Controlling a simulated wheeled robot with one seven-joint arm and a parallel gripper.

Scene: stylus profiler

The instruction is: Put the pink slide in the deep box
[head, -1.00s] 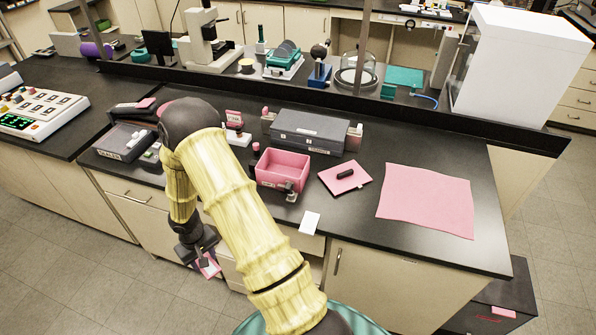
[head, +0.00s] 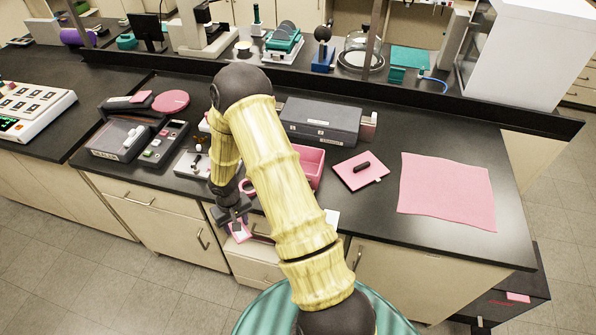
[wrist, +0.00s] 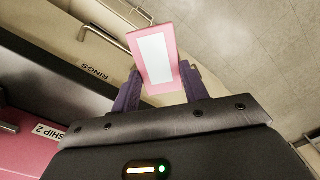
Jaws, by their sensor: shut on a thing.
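My gripper (head: 234,212) is shut on the pink slide (head: 238,231), out in front of the counter's front edge. In the wrist view the slide (wrist: 153,57) is a pink frame with a white middle, held between the two purple-grey fingertips (wrist: 158,88). A pink open-topped box (head: 314,166), which looks like the deep box, stands on the counter to the right of my gripper. My arm hides its left part, and its inside is mostly hidden.
A grey case (head: 322,121) stands behind the box. A pink plate with a dark handle (head: 350,178) and a flat pink mat (head: 446,190) lie to the right. Small devices (head: 163,146) stand to the left. In the wrist view, a drawer front labelled RINGS (wrist: 75,60) is close by.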

